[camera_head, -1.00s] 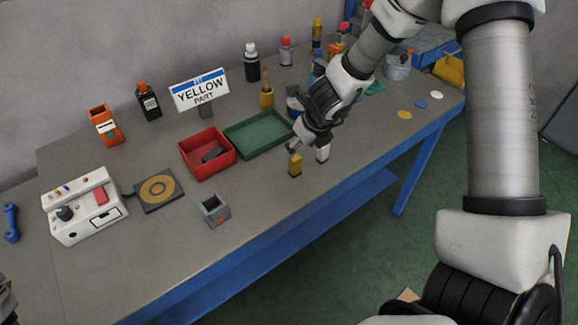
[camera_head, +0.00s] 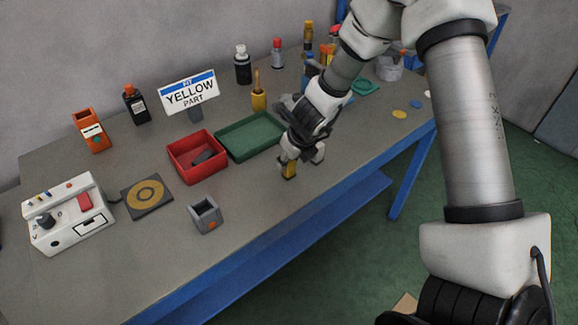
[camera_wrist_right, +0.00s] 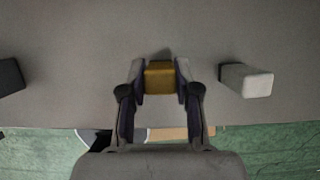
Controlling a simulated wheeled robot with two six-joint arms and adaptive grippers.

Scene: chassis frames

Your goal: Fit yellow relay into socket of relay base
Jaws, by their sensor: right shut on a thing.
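The yellow relay (camera_head: 289,171) is a small upright block near the front of the table. My right gripper (camera_head: 302,158) is lowered over it and shut on it. In the right wrist view the yellow relay (camera_wrist_right: 160,79) sits between the two fingers (camera_wrist_right: 160,85), touching on both sides. It appears at table level; I cannot tell whether it touches the table. The relay base (camera_head: 205,214) is a grey open-topped box with an orange mark, standing apart to the left. My left gripper is out of view.
A white block (camera_wrist_right: 247,80) stands just right of the gripper. A red bin (camera_head: 197,171) and a green tray (camera_head: 250,138) lie behind. A white control box (camera_head: 68,213) and a dark pad (camera_head: 147,196) are at left. Table between relay and base is clear.

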